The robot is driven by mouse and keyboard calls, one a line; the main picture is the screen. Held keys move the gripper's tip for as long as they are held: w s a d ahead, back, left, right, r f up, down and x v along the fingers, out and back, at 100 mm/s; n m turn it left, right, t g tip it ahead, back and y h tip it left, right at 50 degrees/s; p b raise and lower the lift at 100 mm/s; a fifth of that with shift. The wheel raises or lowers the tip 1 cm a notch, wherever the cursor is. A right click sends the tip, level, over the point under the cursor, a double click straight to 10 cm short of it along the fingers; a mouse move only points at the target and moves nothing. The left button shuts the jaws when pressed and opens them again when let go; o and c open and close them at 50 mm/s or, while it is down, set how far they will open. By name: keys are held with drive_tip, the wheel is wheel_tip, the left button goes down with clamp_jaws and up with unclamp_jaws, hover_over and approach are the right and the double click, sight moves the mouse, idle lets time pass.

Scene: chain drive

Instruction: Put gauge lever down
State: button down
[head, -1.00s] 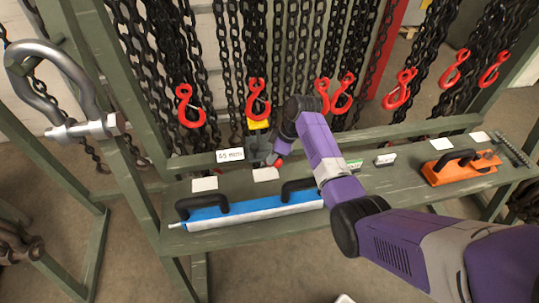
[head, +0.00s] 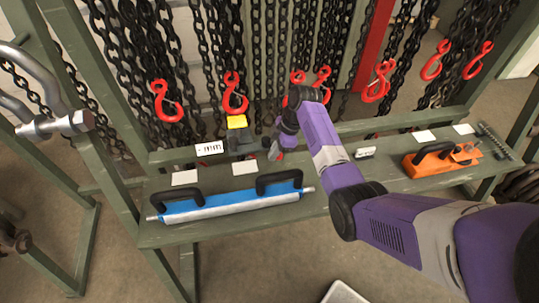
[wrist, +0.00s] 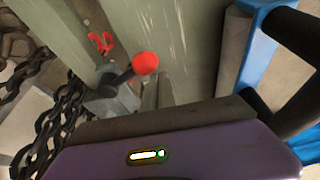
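The gauge lever (wrist: 120,80) shows in the wrist view as a short dark arm with a red ball knob (wrist: 145,63), tilted up from a grey mount. My gripper (head: 274,152) is at the back edge of the shelf in the head view, just right of a dark grey block (head: 243,141) under a yellow tag. The knob is just beyond the gripper's dark front edge in the wrist view and looks apart from it. The lever is not clear in the head view. The fingertips are too hidden to tell whether they are open.
A blue tool with black handles (head: 228,205) lies along the front of the green shelf (head: 160,237). An orange tool (head: 428,165) sits at the right. Chains with red hooks (head: 235,95) hang behind. A large shackle (head: 50,115) hangs at the left. White cards lie on the shelf.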

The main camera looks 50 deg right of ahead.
drive_tip(key=shift+s+d, duration=0.3)
drive_tip(key=shift+d, duration=0.35)
drive_tip(key=shift+s+d, duration=0.3)
drive_tip(key=shift+d, duration=0.3)
drive_tip(key=shift+s+d+b, duration=0.1)
drive_tip(key=shift+d+b, duration=0.4)
drive_tip(key=shift+d, duration=0.3)
drive_tip(key=shift+d+r, duration=0.1)
drive_tip(key=shift+d, duration=0.1)
